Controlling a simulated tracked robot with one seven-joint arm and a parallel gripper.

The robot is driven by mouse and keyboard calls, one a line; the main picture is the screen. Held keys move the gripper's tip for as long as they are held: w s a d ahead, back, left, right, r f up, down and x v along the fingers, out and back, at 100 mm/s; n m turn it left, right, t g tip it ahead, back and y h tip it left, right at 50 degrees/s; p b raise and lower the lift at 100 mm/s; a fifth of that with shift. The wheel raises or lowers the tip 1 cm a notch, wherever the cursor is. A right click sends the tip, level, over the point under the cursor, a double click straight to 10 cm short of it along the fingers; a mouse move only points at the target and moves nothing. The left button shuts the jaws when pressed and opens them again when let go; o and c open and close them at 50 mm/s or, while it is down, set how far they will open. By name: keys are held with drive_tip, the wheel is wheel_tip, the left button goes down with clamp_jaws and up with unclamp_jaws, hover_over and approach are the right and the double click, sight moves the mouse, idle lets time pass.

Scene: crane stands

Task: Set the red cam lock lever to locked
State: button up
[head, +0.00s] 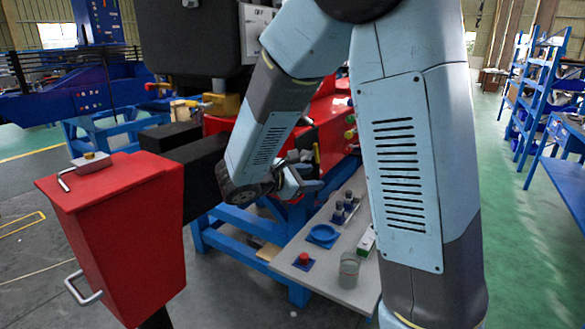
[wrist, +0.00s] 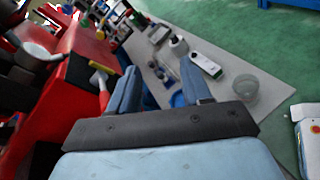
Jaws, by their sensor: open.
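My gripper (wrist: 160,68) is open and empty in the wrist view, its two blue fingers spread. A short red lever (wrist: 103,92), which looks like the cam lock lever, stands just left of the left finger, close to it. I cannot tell whether they touch. A yellow bar (wrist: 103,67) lies just beyond the lever on a dark face of the red machine (wrist: 75,115). In the head view my gripper (head: 308,178) is at the red machine (head: 330,118), partly behind my arm. The red lever cannot be made out there, and its lock position is unclear.
A grey bench (head: 325,278) holds a blue dish (head: 322,235), a red button (head: 303,258), a glass beaker (head: 349,270) and a white-green bottle (wrist: 206,65). A red cabinet (head: 120,240) stands at left. Blue shelving (head: 540,95) is far right, with open green floor before it.

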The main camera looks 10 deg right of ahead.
drive_tip(key=w+a+f+n+t, duration=0.4)
drive_tip(key=w+a+n+t, duration=0.25)
drive_tip(key=a, duration=0.35)
drive_tip(key=shift+y, duration=0.3)
drive_tip(key=x, duration=1.3)
drive_tip(key=shift+d+f, duration=0.1)
drive_tip(key=shift+c, duration=0.3)
clamp_jaws()
